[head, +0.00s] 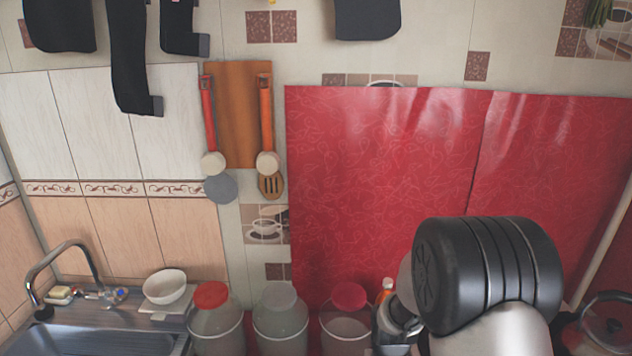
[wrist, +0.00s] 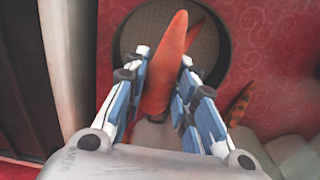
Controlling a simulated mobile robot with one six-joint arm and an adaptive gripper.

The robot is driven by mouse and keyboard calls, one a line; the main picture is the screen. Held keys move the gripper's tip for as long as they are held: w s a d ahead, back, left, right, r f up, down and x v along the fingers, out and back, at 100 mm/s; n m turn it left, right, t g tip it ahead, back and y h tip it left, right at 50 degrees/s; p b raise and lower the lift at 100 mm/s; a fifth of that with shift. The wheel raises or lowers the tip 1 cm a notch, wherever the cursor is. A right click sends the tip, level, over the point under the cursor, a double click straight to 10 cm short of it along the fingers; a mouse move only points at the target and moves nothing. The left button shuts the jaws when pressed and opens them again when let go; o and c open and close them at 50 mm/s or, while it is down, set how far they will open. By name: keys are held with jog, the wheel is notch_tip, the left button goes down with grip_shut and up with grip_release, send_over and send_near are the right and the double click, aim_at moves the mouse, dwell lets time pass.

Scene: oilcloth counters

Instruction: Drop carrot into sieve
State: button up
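An orange carrot (wrist: 166,65) lies between my gripper's blue-padded fingers (wrist: 168,98) in the wrist view. The pads rest against both its sides, so my gripper looks shut on it. The carrot points up the picture, over a round dark-rimmed mesh sieve (wrist: 219,52). I cannot tell how high above the mesh it is. A second orange shape (wrist: 192,33) shows behind the carrot, over the mesh.
Another orange, dark-marked piece (wrist: 240,103) lies right of the sieve. In the head view, lidded jars (head: 281,325) line the counter left of my arm, with a bottle (head: 386,289) close by. A white bowl (head: 165,286) stands near the sink, and a kettle (head: 606,326) at right.

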jog(key=o, duration=0.5)
jog(key=shift+o, duration=0.2)
jog(key=s+r+t, duration=0.1)
jog(key=s+r, duration=0.3)
jog(key=r, duration=0.8)
jog(key=s+r+t, duration=0.1)
jog(key=s+r, duration=0.3)
jog(key=r, duration=0.7)
jog(key=s+r+t, duration=0.2)
jog(key=s+r, duration=0.3)
jog(key=s, duration=0.8)
jog(key=shift+t, duration=0.3)
